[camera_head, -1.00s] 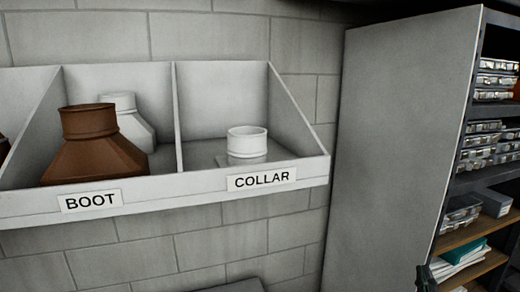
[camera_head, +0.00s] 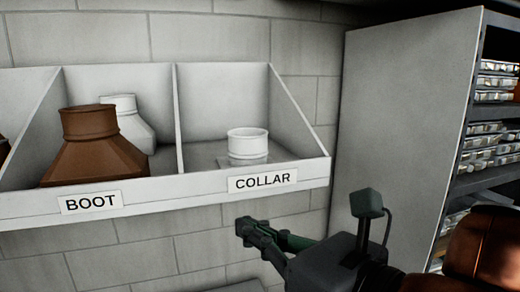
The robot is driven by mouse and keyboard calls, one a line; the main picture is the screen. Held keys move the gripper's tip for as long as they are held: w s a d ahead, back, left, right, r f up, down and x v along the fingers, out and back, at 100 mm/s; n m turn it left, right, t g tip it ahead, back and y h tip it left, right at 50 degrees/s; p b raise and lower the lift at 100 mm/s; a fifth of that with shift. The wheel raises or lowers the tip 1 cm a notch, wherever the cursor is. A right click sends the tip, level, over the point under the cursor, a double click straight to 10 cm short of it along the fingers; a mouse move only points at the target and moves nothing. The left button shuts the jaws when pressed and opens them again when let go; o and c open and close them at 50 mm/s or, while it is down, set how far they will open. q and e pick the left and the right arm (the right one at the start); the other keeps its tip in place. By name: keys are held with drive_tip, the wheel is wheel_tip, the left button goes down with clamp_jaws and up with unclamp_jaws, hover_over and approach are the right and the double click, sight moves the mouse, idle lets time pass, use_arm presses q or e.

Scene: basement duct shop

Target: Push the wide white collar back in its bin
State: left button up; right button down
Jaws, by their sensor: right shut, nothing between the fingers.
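The white collar (camera_head: 247,143) stands upright in the bin labelled COLLAR (camera_head: 306,170), behind the bin's front lip. It is a short ring on a wider square base, and the lip hides part of the base's front. My right gripper (camera_head: 243,226) is shut and empty. It is in front of and below the COLLAR label, apart from the collar and the bin. My left gripper is not in view.
The BOOT bin (camera_head: 140,194) to the left holds a brown boot (camera_head: 95,150) and a white boot (camera_head: 128,120) behind it. A divider (camera_head: 178,120) separates the bins. A grey cabinet (camera_head: 395,120) stands to the right.

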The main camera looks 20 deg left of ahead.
drive_tip(key=d+r+m+t+h, duration=0.3)
drive_tip(key=d+r+t, duration=0.25)
drive_tip(key=r, duration=0.25)
drive_tip(key=p, duration=0.4)
approach(255, 145)
drive_tip(key=x, duration=0.6)
drive_tip(key=shift+a+r, duration=0.15)
drive_tip(key=shift+w+a, duration=0.2)
drive_tip(key=shift+w, duration=0.05)
